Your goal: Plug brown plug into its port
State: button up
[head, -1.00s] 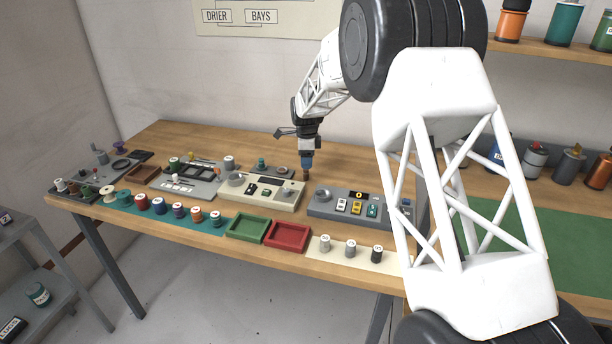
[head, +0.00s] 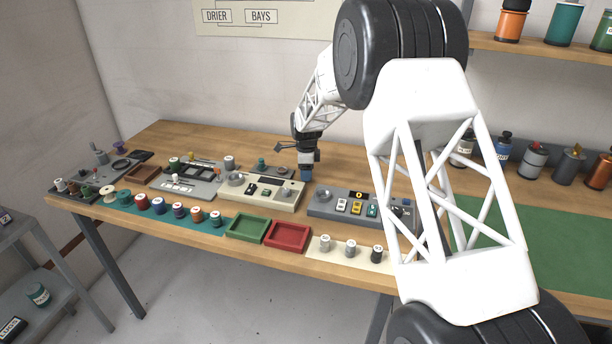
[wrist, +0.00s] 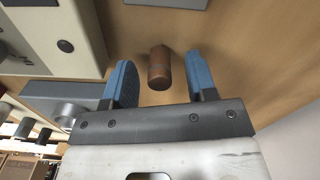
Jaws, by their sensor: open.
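The brown plug (wrist: 159,68) is a small brown cylinder on the wooden bench. In the wrist view it lies between the two blue fingers of my gripper (wrist: 160,60), with a gap on each side. My gripper is open, and it also shows in the head view (head: 306,173), low over the bench between a cream panel (head: 262,204) and a grey panel (head: 318,213). The plug cannot be made out in the head view. A dark round hole (wrist: 65,46) shows on the cream panel in the wrist view. I cannot tell which port belongs to the plug.
A green tray (head: 229,238) and a red tray (head: 270,245) stand near the bench's front edge. Several spools stand on a teal strip (head: 184,222) at left and a cream strip (head: 315,251) at right. Bare wood lies behind the panels.

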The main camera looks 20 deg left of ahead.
dwell(0.3)
grip_shut()
jog(key=shift+r, duration=0.1)
jog(key=shift+r, duration=4.9)
